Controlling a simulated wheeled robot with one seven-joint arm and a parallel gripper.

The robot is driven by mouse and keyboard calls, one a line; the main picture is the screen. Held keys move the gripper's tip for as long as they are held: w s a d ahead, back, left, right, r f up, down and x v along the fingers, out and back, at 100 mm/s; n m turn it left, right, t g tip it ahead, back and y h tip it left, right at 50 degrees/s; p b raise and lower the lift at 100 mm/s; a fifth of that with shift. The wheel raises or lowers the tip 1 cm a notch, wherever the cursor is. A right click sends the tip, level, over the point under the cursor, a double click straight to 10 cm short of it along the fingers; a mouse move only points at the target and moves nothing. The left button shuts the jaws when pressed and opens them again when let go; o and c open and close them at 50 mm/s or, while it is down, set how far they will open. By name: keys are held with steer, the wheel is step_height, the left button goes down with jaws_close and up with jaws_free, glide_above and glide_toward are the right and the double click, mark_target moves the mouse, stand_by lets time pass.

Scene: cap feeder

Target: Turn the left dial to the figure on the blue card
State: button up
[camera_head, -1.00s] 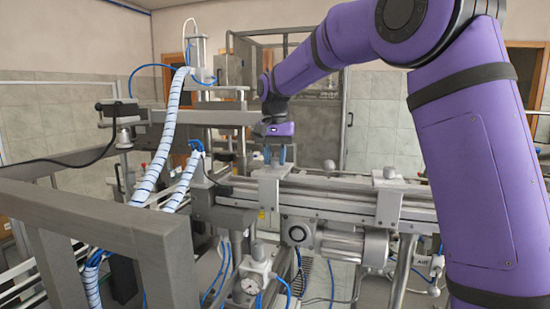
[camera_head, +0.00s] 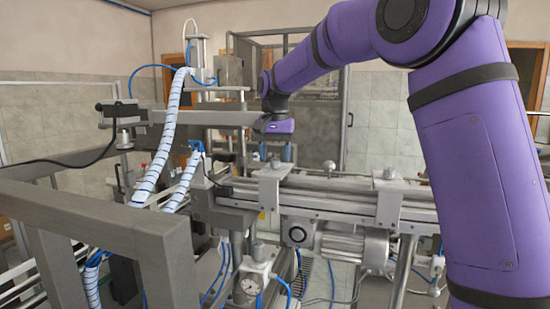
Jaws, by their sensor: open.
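My purple gripper (camera_head: 276,157) points down over the left bracket of the conveyor rail. Its two blue fingers are spread apart. A small grey knob (camera_head: 276,164), which looks like the left dial, stands on the bracket top between and just below the fingers. I cannot tell whether the fingers touch it. Its figures and pointer are too small to read. A similar right knob (camera_head: 389,173) stands on the other bracket, clear of my gripper. I cannot make out a blue card in this view.
The metal conveyor rail (camera_head: 340,200) runs across the middle. A grey frame (camera_head: 90,220) fills the left front. Blue-and-white wrapped hoses (camera_head: 165,140) rise left of my gripper. A pressure gauge (camera_head: 250,286) sits low in front.

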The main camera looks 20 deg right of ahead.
mark_target(277, 160)
step_height(277, 160, up, 10)
stand_by(0.4)
stand_by(0.3)
steer(key=s+d+f+n+t, duration=0.1)
steer(key=s+d, duration=0.2)
steer(key=s, duration=0.7)
steer(key=s+d+n+t, duration=0.2)
steer(key=s, duration=0.9)
steer(key=s+d+f+n+t, duration=0.1)
steer(key=s+f, duration=0.5)
steer(key=s, duration=0.2)
steer(key=s+d+f+n+t, duration=0.1)
steer(key=s+f, duration=0.5)
steer(key=s, duration=0.2)
steer(key=shift+s+n, duration=0.3)
steer(key=shift+s, duration=0.1)
steer(key=shift+f, duration=0.1)
steer(key=shift+c, duration=0.5)
